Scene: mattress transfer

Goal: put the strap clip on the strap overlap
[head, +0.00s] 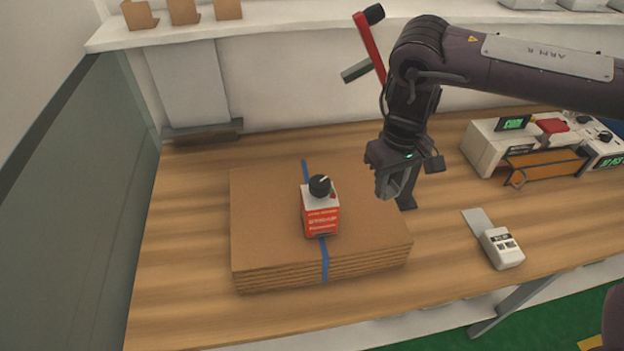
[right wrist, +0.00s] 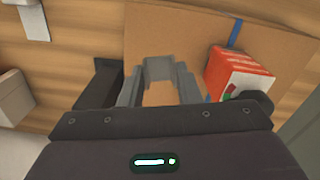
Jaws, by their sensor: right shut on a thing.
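A blue strap (head: 324,262) runs over the top and down the front of a flat stack of brown cardboard (head: 265,215). A red and white box with a black knob (head: 321,218) sits on the strap; no overlap of the strap can be made out. My right gripper (head: 388,188) is above the stack's right edge, to the right of the box. In the right wrist view its fingers (right wrist: 158,88) are shut on a small grey piece (right wrist: 158,64), taken to be the strap clip; its shape is hard to tell from the fingers. My left gripper is not in view.
A white device with a grey plate (head: 502,248) lies farther right. White machines and an orange frame (head: 545,170) fill the back right. The table left of the stack is clear.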

